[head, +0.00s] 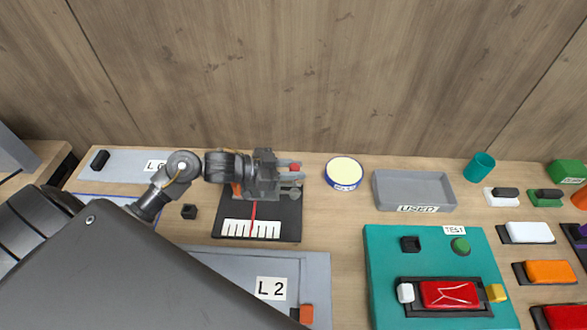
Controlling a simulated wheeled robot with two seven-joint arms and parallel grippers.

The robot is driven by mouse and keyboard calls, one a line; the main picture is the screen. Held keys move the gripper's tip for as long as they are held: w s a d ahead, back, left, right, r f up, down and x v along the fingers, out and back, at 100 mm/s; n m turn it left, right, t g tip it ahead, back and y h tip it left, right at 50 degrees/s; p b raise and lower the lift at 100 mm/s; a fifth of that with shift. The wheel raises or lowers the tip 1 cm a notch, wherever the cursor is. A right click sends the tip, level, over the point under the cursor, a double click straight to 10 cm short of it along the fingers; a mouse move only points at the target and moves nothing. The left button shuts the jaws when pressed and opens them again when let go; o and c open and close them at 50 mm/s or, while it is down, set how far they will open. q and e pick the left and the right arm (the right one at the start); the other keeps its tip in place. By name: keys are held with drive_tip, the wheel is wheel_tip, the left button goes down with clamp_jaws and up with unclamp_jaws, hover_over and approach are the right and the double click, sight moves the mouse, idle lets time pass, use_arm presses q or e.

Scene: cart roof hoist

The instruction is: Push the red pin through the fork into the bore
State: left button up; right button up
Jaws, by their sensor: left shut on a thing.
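My left gripper (290,178) reaches in from the left over the back of a black plate, its fingers pointing right. It is shut, and a small red piece (295,167), which looks like the red pin, shows at its fingertips. The black plate (288,216) carries a white scale (238,229) with a red pointer. The gripper and wrist cover the back part of this plate. I cannot make out the fork or the bore. My right gripper is not in view.
Right of the gripper are a round pale-yellow tin (344,171) and a grey USED tray (414,190). A teal TEST board (385,265) lies front right. A grey L 2 panel (315,275) lies in front. A small black block (189,211) stands left of the plate.

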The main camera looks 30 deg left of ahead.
use_arm(q)
drive_tip(key=shift+p, duration=0.6)
idle(0.5)
drive_tip(key=shift+f+b, duration=0.65)
drive_tip(key=shift+f, duration=0.3)
drive_tip(key=shift+s+r, duration=0.1)
drive_tip(key=shift+r+p, duration=0.4)
drive_tip(key=shift+p, duration=0.3)
drive_tip(key=shift+r, duration=0.1)
idle(0.5)
drive_tip(key=shift+p, duration=0.85)
idle(0.9)
drive_tip(key=shift+f+b, duration=0.35)
drive_tip(key=shift+f, duration=0.25)
drive_tip(key=shift+r, duration=0.1)
drive_tip(key=shift+r+p, duration=0.45)
drive_tip(key=shift+p, duration=0.25)
